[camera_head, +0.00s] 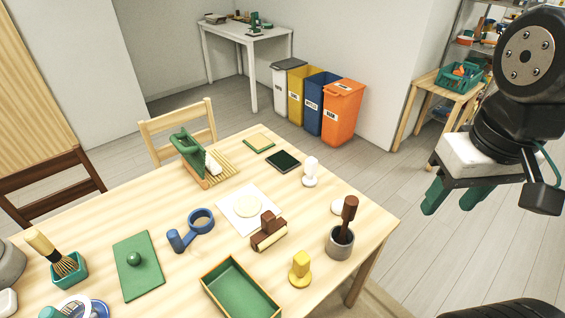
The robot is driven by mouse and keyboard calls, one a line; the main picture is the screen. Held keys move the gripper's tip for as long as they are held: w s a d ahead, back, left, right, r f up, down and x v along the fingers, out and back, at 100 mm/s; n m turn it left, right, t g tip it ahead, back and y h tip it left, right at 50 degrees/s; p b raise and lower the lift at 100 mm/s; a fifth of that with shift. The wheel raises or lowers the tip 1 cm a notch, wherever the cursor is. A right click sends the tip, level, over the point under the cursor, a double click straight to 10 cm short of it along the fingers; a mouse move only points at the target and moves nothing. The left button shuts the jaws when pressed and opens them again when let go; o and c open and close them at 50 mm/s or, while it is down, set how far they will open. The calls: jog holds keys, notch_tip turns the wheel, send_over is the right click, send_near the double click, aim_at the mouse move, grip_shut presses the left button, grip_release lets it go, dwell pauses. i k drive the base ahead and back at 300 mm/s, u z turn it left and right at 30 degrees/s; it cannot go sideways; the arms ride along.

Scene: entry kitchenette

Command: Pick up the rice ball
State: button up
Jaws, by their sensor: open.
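I cannot tell for certain which object is the rice ball. A small white lump (213,164) lies on a slatted bamboo mat (226,169), beside a green upright object that partly hides it. A pale flat round piece (248,206) lies on a white square sheet (235,222) near the table's middle. My gripper (455,197), with two green fingers, hangs open and empty right of the table, over the floor and away from these things.
The wooden table (205,265) is crowded. The grey mortar with a brown pestle (340,242), a yellow stamp-like piece (300,270), a green tray (238,290) and a green board (137,275) stand on it. Chairs stand along the far and left sides. Bins (342,110) stand behind.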

aim_at(337, 206)
jog(key=z, duration=0.05)
jog(key=k, duration=0.5)
jog(key=z, duration=1.15)
jog(key=i, duration=1.1)
jog(key=u, duration=2.8)
